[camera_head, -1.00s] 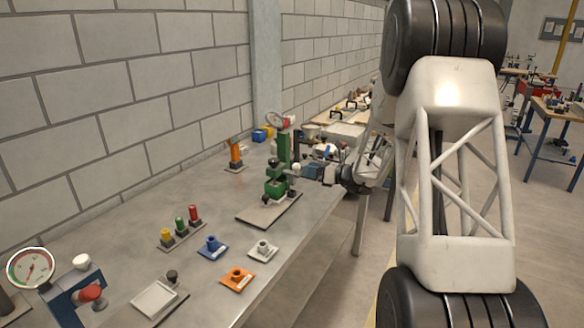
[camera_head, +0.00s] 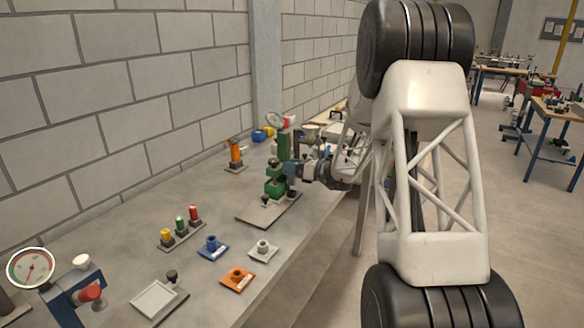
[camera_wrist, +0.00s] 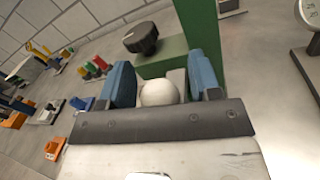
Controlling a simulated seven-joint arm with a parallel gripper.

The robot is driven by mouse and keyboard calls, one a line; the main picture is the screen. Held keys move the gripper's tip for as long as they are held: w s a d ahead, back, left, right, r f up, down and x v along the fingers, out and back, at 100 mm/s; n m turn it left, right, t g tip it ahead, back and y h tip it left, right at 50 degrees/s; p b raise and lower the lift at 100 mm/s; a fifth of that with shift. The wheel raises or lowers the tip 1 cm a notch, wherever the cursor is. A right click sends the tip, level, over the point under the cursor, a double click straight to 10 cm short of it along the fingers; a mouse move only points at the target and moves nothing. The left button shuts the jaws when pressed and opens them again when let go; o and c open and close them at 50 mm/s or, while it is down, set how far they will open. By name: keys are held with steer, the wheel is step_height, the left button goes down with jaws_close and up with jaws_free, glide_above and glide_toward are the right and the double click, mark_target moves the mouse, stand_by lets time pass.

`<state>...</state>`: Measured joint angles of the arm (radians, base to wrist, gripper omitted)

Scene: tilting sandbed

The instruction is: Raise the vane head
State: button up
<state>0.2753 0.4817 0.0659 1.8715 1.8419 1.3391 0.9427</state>
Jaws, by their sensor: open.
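The green vane device (camera_head: 284,146) stands on a grey base plate (camera_head: 258,217) on the bench, with a round dial and a red part at its top. A lower green block (camera_head: 274,187) with dark knobs sits at its front; I cannot tell which part is the vane head. My gripper (camera_head: 303,171) is at the device's right side. In the wrist view my gripper (camera_wrist: 163,82) is open, its blue fingers on either side of a white ball knob (camera_wrist: 159,93). Contact with the ball is not clear. A black knob (camera_wrist: 140,37) and green body (camera_wrist: 200,25) lie just beyond.
Yellow, green and red pegs (camera_head: 181,228), a blue block (camera_head: 212,247), a white block (camera_head: 263,249) and an orange block (camera_head: 237,278) stand nearer on the bench. An orange upright part (camera_head: 235,153) stands behind. A dial gauge (camera_head: 31,268) is at the left.

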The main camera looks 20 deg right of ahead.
jaws_close()
steer(key=shift+r, duration=3.6)
steer(key=shift+c, duration=1.9)
jaws_free()
steer(key=o, duration=0.4)
steer(key=shift+f, duration=0.1)
steer(key=shift+d, duration=0.1)
steer(key=shift+v, duration=3.85)
